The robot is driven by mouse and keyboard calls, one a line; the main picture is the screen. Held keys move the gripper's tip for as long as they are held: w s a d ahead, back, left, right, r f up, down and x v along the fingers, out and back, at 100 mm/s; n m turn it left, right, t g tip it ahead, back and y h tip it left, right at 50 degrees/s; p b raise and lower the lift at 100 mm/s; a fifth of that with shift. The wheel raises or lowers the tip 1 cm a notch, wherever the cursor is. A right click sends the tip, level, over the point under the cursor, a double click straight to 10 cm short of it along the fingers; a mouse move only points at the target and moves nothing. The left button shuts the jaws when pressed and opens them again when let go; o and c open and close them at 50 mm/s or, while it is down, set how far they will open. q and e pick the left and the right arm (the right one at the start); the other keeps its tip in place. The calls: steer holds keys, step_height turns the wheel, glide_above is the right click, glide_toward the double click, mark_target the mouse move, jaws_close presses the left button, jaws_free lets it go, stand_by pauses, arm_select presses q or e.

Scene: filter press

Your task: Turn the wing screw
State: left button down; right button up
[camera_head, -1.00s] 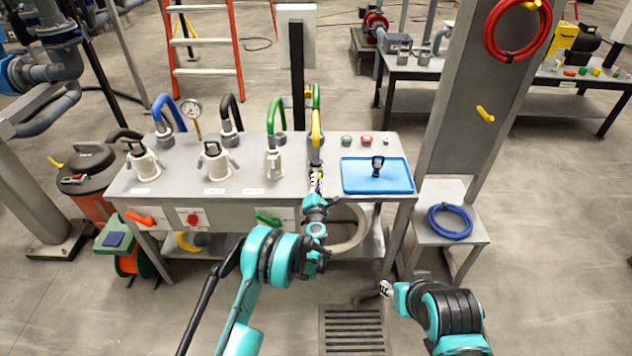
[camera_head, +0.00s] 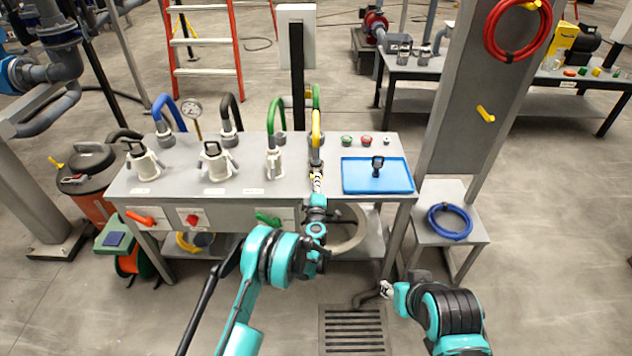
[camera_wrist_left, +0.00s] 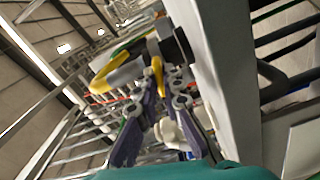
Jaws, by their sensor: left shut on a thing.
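My left gripper (camera_head: 317,180) reaches the front edge of the bench, below the upright fitting with a yellow hose (camera_head: 316,128). In the left wrist view its fingers (camera_wrist_left: 165,88) are shut on a small yellow piece (camera_wrist_left: 158,76), which appears to be the wing screw. The fingers hide much of it, and its exact turn angle cannot be told. In the head view the screw is mostly hidden by the gripper. My right gripper (camera_head: 387,289) hangs low at the right, away from the bench; its fingers are too small to read.
The grey bench (camera_head: 240,188) carries several hose fittings with white bodies. A blue tray (camera_head: 355,180) with a dark-handled object lies to the right of the left gripper. A grey column (camera_head: 450,110) and a low stand with a blue hose coil (camera_head: 450,221) are farther right.

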arm_select(q)
steer(key=m, duration=2.2)
steer(key=shift+m, duration=0.4)
steer(key=m, duration=0.3)
steer(key=shift+m, duration=2.1)
